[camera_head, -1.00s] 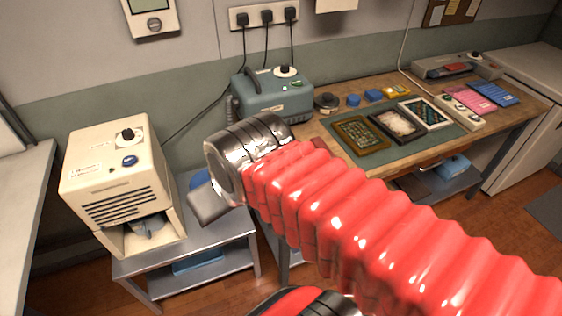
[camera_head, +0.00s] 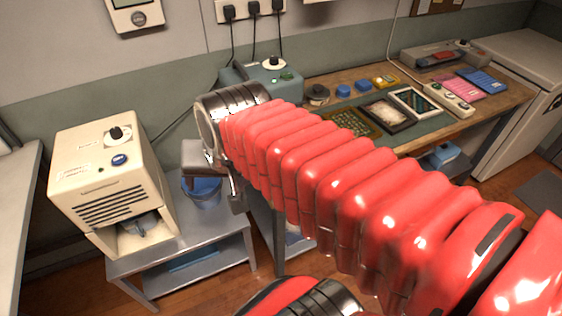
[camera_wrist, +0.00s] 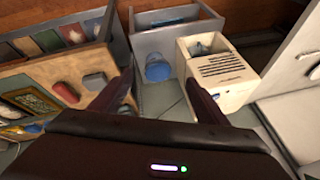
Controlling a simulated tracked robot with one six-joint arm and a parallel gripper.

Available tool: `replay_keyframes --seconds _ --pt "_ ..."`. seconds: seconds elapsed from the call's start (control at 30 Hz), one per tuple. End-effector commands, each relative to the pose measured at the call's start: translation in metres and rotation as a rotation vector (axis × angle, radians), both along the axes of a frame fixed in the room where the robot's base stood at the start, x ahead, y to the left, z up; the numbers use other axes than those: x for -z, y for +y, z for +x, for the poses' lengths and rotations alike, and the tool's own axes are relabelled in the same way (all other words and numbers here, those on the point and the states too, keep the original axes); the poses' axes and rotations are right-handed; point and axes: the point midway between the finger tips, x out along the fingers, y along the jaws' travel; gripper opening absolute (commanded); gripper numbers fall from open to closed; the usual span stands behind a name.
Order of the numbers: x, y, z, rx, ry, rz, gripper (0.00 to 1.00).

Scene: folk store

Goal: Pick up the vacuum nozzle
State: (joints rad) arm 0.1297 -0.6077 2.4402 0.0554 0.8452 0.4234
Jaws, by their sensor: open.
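I cannot pick out the vacuum nozzle for certain in either view. A teal machine (camera_head: 283,78) with a white knob stands at the back left of the wooden bench, its left and lower parts hidden behind my arm. My gripper (camera_head: 222,188) hangs over the low metal table in the head view, partly hidden by my wrist. A blue tub (camera_head: 202,193) on the metal table lies beyond the fingers.
A cream machine (camera_head: 110,180) stands on the metal table (camera_head: 215,248), left of my gripper. The wooden bench (camera_head: 330,88) carries blue blocks, a yellow item and framed boards. Black plugs and cables hang on the back wall. Open floor lies in front of the metal table.

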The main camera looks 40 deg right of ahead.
Motion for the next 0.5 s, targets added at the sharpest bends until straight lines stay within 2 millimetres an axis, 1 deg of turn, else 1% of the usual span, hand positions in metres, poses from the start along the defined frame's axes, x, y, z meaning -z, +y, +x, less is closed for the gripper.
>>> replay_keyframes --seconds 0.03,0.17,0.3,0.5 --pt "0.003 -0.008 0.007 0.094 0.007 0.04 0.72" --pt "0.008 -0.028 0.023 0.348 0.01 0.158 0.81" --pt "0.015 -0.052 0.039 0.626 0.009 0.281 0.91" --pt "0.029 -0.091 0.058 1.025 0.001 0.455 0.91"
